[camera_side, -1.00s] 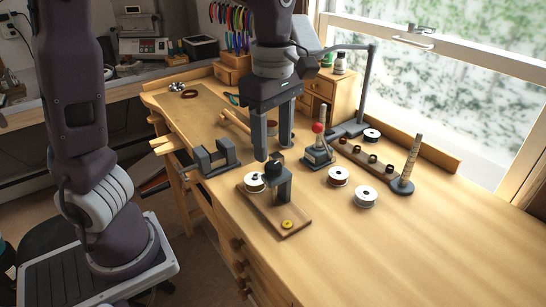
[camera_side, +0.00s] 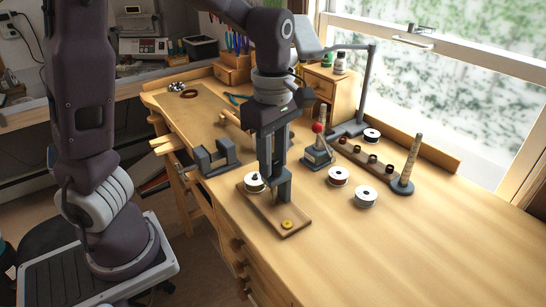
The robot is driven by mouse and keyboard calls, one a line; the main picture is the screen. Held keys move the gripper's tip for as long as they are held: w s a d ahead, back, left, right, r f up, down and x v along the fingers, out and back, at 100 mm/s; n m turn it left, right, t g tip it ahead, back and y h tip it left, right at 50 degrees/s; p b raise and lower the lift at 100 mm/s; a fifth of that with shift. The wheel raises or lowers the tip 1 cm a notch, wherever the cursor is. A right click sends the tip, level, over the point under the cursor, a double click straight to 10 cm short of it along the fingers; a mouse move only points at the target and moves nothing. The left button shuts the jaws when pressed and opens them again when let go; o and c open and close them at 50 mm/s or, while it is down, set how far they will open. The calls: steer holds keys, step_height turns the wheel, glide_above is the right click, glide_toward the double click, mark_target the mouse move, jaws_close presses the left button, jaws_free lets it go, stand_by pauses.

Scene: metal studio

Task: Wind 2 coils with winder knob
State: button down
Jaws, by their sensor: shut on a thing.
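The coil winder has a brown wooden base (camera_side: 300,221) at the middle of the bench, with a grey upright (camera_side: 284,190) on it. A white spool (camera_side: 253,187) sits at its left end and a small yellow disc (camera_side: 287,224) at its near end. My gripper (camera_side: 274,178) points down over the winder and is shut at its upright, on the winder knob. The fingers hide the knob and most of the winder's top, so I cannot see how the knob is turned. Any wound coil is too small to make out.
Loose spools (camera_side: 365,197) stand to the right. Behind are a red-knobbed lever device (camera_side: 318,152), a wooden rack of dark coils (camera_side: 366,160) and an upright rod (camera_side: 409,165). A grey cradle (camera_side: 216,158) stands left. The bench's front right is clear.

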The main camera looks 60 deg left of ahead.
steer(key=m, duration=1.1)
steer(key=shift+w+m, duration=0.1)
steer(key=shift+m, duration=0.2)
steer(key=m, duration=1.1)
steer(key=shift+m, duration=0.3)
stand_by(0.4)
steer(key=c, duration=1.1)
jaws_free()
steer(key=shift+o, duration=0.2)
